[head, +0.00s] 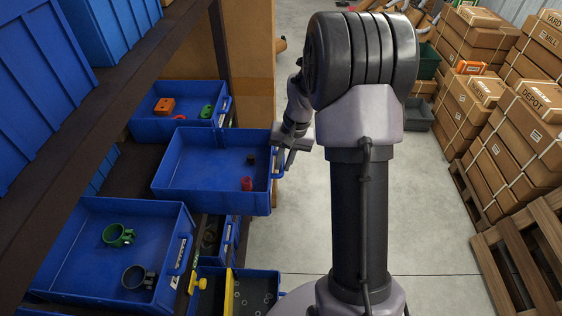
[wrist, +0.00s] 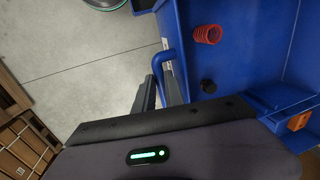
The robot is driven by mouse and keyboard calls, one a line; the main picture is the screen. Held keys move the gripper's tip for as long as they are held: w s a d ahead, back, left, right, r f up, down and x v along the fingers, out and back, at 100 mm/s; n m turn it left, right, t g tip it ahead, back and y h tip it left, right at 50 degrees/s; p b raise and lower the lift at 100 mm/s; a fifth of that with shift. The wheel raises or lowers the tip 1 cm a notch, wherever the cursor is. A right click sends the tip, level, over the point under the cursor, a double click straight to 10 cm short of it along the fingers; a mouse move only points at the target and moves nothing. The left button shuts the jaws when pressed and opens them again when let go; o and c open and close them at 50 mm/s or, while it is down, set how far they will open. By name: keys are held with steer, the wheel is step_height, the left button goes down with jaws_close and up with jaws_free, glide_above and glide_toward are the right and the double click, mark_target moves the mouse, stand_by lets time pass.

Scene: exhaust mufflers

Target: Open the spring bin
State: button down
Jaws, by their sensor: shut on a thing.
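The spring bin (head: 215,187) is an open-topped blue drawer in the middle of the shelf row. It sticks out past its neighbours into the aisle. A red spring (head: 246,183) and a small dark part (head: 251,159) lie in it; in the wrist view the red spring (wrist: 208,34) and dark part (wrist: 208,86) also show. My gripper (head: 287,160) is at the bin's front. In the wrist view its fingers (wrist: 160,72) are shut on the bin's blue handle (wrist: 168,57), partly hidden by the fingers.
A blue bin (head: 150,128) with orange and green parts sits behind, and another (head: 75,225) with clamps sits nearer. A lower bin (head: 262,274) with small rings stands out below. Concrete floor (head: 300,225) is clear to the right, up to stacked boxes (head: 520,140) and pallets (head: 520,255).

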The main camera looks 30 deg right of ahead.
steer(key=c, duration=1.7)
jaws_free()
steer(key=shift+r, duration=0.1)
step_height(320, 180, up, 17)
steer(key=s+d+p, duration=0.2)
steer(key=d+p, duration=0.1)
